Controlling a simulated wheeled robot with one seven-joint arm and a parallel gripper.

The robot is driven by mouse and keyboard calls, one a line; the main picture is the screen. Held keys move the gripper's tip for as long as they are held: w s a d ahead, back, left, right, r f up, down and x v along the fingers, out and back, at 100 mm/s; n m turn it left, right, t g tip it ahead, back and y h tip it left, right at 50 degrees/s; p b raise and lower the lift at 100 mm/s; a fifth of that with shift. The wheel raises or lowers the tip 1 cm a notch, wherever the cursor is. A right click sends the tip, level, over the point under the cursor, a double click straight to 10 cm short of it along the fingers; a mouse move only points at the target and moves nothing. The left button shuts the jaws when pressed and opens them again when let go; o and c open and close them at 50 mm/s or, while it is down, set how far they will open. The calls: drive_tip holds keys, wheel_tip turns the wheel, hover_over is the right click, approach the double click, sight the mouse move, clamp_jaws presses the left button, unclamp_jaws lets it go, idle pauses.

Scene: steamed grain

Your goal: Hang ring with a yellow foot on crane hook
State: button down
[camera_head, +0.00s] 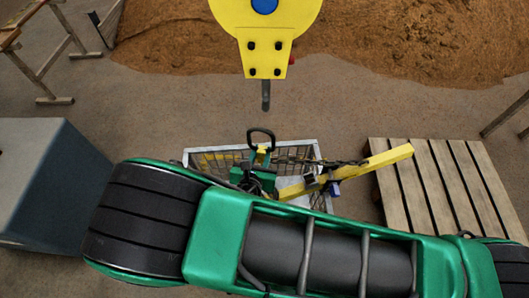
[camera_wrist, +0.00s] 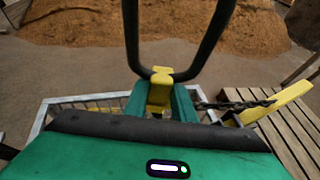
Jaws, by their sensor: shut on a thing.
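The black ring (camera_head: 261,130) stands upright above my gripper (camera_head: 260,160), with its yellow foot (camera_head: 262,150) between the fingers. In the wrist view the ring (camera_wrist: 131,35) rises out of the top of the picture, and its yellow foot (camera_wrist: 160,88) is clasped by the green fingertips (camera_wrist: 160,102). The crane hook (camera_head: 266,95) hangs under a yellow block (camera_head: 264,58) with a blue centre, at the top of the head view. The ring is apart from the hook and lower in the picture. The hook's tip shape is hard to make out.
A wire basket (camera_head: 190,155) lies behind my gripper. A yellow beam (camera_head: 385,160) with a dark chain (camera_head: 340,163) reaches right over a wooden pallet (camera_head: 430,180). A grey block (camera_head: 45,175) stands left, a sawhorse (camera_head: 50,60) top left, a brown grain heap (camera_head: 400,40) behind.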

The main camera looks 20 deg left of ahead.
sight(264, 148)
drive_tip(key=shift+w+d+r, duration=0.1)
drive_tip(key=shift+d+r, duration=0.15)
drive_tip(key=shift+r, duration=0.95)
drive_tip(key=shift+w+d+r, duration=0.1)
drive_tip(key=shift+d+r, duration=0.1)
drive_tip(key=shift+r, duration=0.95)
drive_tip(key=shift+r, duration=0.3)
drive_tip(key=shift+s+a, duration=0.1)
drive_tip(key=shift+s, duration=0.05)
drive_tip(key=shift+w+a, duration=0.2)
drive_tip(key=shift+w, duration=0.55)
drive_tip(key=shift+w+a, duration=0.2)
drive_tip(key=shift+w, duration=0.6)
drive_tip(key=shift+w+a, duration=0.2)
drive_tip(key=shift+w, duration=0.55)
drive_tip(key=shift+w+d, duration=0.15)
drive_tip(key=shift+w, duration=0.2)
idle(1.0)
drive_tip(key=shift+w+a, duration=0.15)
drive_tip(key=shift+w, duration=0.55)
drive_tip(key=shift+w+a, duration=0.15)
drive_tip(key=shift+w, duration=0.5)
